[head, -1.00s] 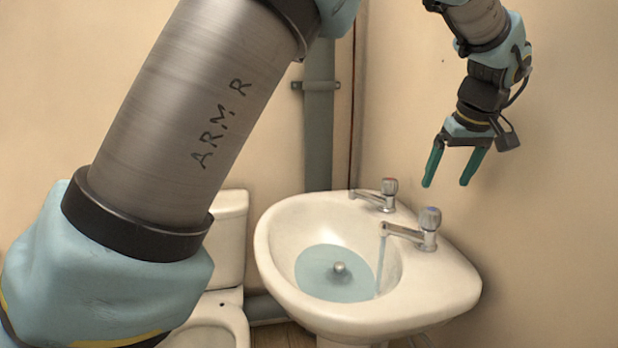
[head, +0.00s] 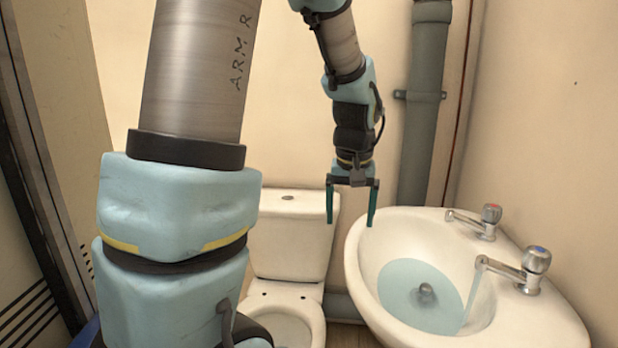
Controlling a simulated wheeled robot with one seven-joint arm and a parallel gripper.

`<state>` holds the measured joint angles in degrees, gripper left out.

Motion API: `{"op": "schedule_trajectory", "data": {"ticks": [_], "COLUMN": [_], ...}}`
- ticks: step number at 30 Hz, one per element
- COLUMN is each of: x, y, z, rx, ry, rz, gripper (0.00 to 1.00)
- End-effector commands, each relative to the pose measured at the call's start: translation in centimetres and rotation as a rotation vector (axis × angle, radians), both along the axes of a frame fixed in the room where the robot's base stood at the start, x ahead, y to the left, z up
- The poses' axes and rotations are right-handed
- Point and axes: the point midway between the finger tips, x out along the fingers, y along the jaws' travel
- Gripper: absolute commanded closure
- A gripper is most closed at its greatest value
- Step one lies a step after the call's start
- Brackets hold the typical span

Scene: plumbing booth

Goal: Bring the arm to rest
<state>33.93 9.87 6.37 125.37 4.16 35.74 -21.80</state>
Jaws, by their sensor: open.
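My gripper (head: 351,205) hangs pointing down in the head view, its two green fingers apart and nothing between them. In the picture it is in front of the toilet cistern's right side and left of the sink's back rim, apart from the taps. My arm rises from the lower left, runs out of the top of the view and comes back down to the gripper.
The white sink (head: 372,300) holds water around a round metal plug (head: 426,293). Water runs from the blue-topped tap (head: 535,268); the red-topped tap (head: 488,222) shows no stream. A toilet (head: 290,238) and a grey pipe (head: 425,110) stand behind. A dark frame (head: 32,170) is at left.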

Motion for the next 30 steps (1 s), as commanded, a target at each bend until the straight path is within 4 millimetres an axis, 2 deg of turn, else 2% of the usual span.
{"op": "schedule_trajectory", "data": {"ticks": [1, 6, 9, 12, 18, 30], "x": [-0.6, -3.1, -4.9, -6.4, -7.9, -7.9], "y": [2.5, 8.8, 11.7, 13.7, 15.3, 15.3], "z": [0.1, -0.6, -0.9, -1.3, -1.6, -1.7], "rx": [-0.003, -0.008, -0.008, -0.009, -0.007, -0.007], "ry": [0.009, 0.023, 0.028, 0.031, 0.033, 0.033], "rz": [0.019, 0.039, 0.050, 0.056, 0.060, 0.059], "gripper": [0.10, 0.10, 0.10, 0.10, 0.10, 0.10]}}
